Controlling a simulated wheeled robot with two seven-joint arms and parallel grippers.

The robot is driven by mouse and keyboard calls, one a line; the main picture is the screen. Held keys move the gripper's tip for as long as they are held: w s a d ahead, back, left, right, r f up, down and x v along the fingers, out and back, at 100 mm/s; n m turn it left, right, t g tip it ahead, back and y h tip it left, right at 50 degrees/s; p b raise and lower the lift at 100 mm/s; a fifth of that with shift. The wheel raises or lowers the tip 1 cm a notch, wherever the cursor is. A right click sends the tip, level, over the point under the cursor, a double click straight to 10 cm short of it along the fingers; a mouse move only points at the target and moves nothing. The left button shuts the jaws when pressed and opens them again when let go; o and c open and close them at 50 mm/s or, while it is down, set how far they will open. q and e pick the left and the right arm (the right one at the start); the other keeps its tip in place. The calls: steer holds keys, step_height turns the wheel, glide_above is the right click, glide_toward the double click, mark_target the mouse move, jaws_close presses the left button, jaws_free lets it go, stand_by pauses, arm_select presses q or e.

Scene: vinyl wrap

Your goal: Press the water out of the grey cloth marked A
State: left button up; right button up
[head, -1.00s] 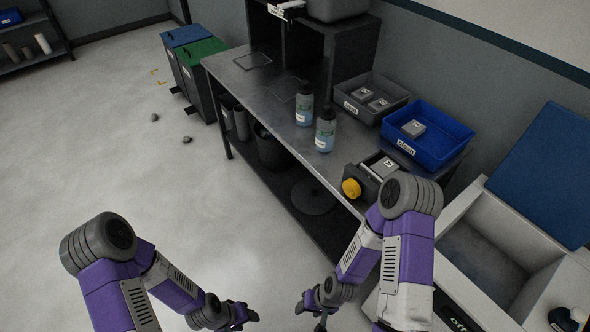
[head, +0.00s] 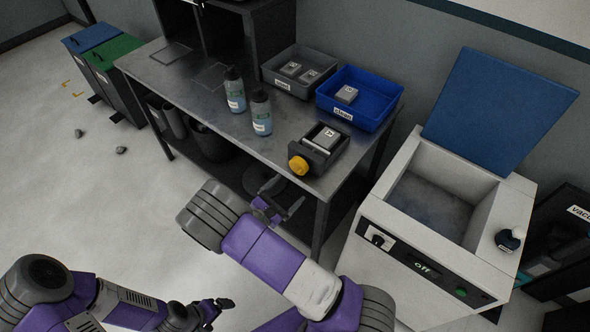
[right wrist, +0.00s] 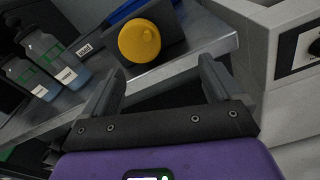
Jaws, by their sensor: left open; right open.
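The grey cloth marked A (head: 326,137) lies in a dark press (head: 322,158) at the bench's front right edge. The press has a yellow knob (head: 298,164) on its side, which also shows in the right wrist view (right wrist: 139,41); the cloth cannot be made out there. My right gripper (head: 281,204) is open and empty, in front of the bench edge and below the knob. In the right wrist view, the knob is beyond its spread fingers (right wrist: 158,82), apart from them. My left gripper (head: 222,308) is open and empty, low over the floor at bottom left.
A white machine (head: 385,240) reading "off", lid raised, stands right of the bench (head: 205,115).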

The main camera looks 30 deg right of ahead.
mark_target(297, 168)
steer(key=shift+n+t, duration=0.3)
steer(key=shift+t, duration=0.2)
steer(key=w+d, duration=0.1)
steer(key=d, duration=0.1)
steer(key=w+d+r, duration=0.1)
steer(key=w+d, duration=0.1)
steer(key=w+d+b, duration=0.1)
steer(key=d, duration=0.1)
steer(key=shift+w+r, duration=0.35)
steer(key=shift+r, duration=0.05)
steer(key=c, duration=1)
